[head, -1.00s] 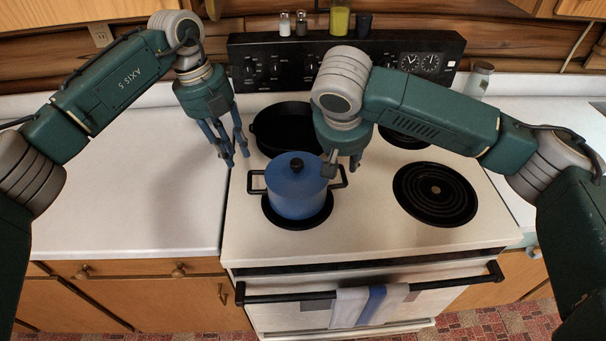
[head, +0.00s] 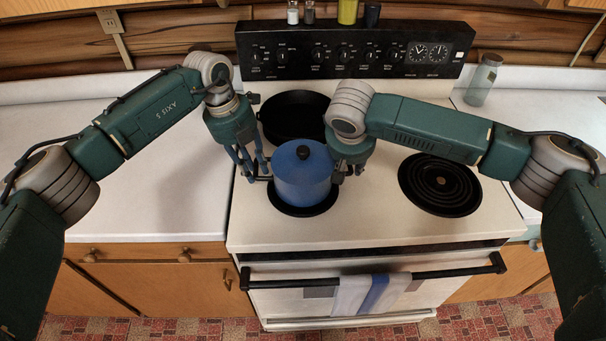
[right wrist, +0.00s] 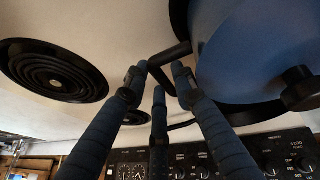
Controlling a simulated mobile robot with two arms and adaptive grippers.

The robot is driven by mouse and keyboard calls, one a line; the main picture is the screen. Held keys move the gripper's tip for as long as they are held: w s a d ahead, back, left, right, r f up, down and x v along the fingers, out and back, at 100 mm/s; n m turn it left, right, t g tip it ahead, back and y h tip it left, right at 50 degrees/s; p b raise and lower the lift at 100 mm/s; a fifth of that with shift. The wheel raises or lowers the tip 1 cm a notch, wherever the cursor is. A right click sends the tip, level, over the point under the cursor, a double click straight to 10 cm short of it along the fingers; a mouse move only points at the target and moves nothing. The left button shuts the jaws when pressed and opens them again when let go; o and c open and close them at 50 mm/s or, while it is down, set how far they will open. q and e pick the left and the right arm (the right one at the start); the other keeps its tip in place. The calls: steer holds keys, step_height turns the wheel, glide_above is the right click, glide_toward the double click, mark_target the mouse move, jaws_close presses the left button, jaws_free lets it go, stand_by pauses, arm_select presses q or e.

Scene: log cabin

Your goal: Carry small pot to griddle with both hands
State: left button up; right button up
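The small blue pot (head: 303,182) with its black lid knob sits upright on the front left burner. A round black pan, perhaps the griddle (head: 292,118), lies behind it on the rear left burner. My left gripper (head: 254,176) is at the pot's left handle with its fingers spread. My right gripper (head: 347,174) is at the right handle, which it mostly hides in the head view. In the right wrist view the fingers stand apart around the black right handle (right wrist: 168,55), beside the blue pot wall (right wrist: 240,50). I see no clear grip on either handle.
The front right burner (head: 440,184) is bare. White counter (head: 150,195) is clear left of the stove. A towel (head: 370,294) hangs on the oven door bar. A glass jar (head: 482,80) stands at the back right; shakers and bottles stand on the stove's back panel.

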arm_select(q)
steer(key=shift+d+f, duration=0.1)
steer(key=shift+f, duration=0.25)
arm_select(e)
steer(key=shift+w+f, duration=0.15)
steer(key=shift+f, duration=0.15)
arm_select(q)
steer(key=shift+c, duration=0.5)
arm_select(e)
steer(key=shift+c, duration=0.5)
arm_select(q)
jaws_close()
arm_select(e)
jaws_close()
arm_select(q)
steer(key=shift+w+r, duration=0.1)
steer(key=shift+r, duration=0.15)
arm_select(e)
steer(key=shift+r, duration=0.3)
